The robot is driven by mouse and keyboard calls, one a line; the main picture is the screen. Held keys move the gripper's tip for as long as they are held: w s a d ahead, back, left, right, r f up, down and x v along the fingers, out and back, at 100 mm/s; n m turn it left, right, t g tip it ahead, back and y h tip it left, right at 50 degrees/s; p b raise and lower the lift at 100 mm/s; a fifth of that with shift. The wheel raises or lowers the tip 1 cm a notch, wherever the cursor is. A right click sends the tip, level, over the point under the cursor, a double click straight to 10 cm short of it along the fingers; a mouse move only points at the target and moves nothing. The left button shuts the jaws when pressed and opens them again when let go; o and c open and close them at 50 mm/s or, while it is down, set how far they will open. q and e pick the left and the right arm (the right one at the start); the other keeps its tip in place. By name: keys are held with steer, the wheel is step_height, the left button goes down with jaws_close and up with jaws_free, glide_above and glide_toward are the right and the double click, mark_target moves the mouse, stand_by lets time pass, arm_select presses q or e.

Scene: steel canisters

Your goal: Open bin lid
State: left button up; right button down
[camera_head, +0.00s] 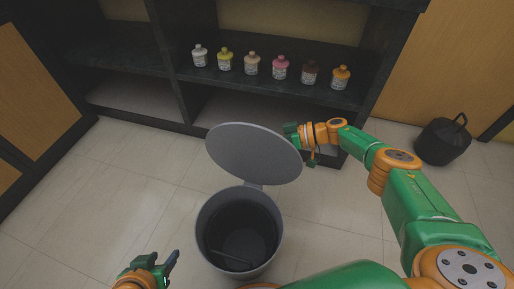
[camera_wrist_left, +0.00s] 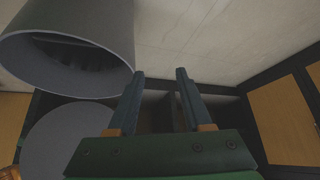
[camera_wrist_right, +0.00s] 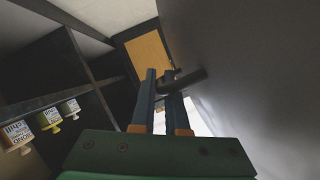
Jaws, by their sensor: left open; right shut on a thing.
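The grey bin (camera_head: 212,215) stands open on the floor, its dark inside showing. Its round grey lid (camera_head: 245,150) is raised and tilted up behind the opening, joined by a hinge at the rim. My right gripper (camera_head: 292,132) is at the lid's upper right edge. In the right wrist view its fingers are closed around a dark handle (camera_wrist_right: 186,79) on the lid's large grey face (camera_wrist_right: 245,70). My left gripper (camera_head: 166,262) is open and empty, left of the bin. In the left wrist view the bin (camera_wrist_left: 110,45) is beside its fingers and the lid (camera_wrist_left: 65,135) is below.
A dark shelf (camera_head: 255,83) behind the bin holds several small bottles (camera_head: 280,68) with coloured caps. A black pot-like container (camera_head: 441,143) with a handle sits on the floor at the right. The tiled floor left of the bin is clear.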

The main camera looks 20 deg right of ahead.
arm_select(q)
steer(key=w+d+r+t+h+b, duration=0.1)
steer(key=w+d+r+t, duration=0.1)
steer(key=w+r+t, duration=0.4)
steer(key=shift+w+d+r, duration=0.25)
steer(key=shift+w+r, duration=0.4)
steer(key=shift+w, duration=0.15)
arm_select(e)
steer(key=shift+w+d+f, duration=0.15)
steer(key=shift+w+d, duration=0.05)
steer(key=shift+w, duration=0.05)
steer(key=c, duration=1.2)
jaws_free()
arm_select(q)
steer(key=s+a+f+g+p, duration=0.1)
steer(key=s+a+f+g, duration=0.1)
steer(key=s+f+g, duration=0.3)
steer(key=shift+s+f+g+y, duration=0.3)
steer(key=shift+s+f+y, duration=0.1)
steer(key=shift+s+f, duration=0.4)
arm_select(e)
steer(key=v, duration=0.7)
arm_select(q)
steer(key=shift+w+a, duration=0.1)
arm_select(e)
steer(key=shift+d, duration=0.1)
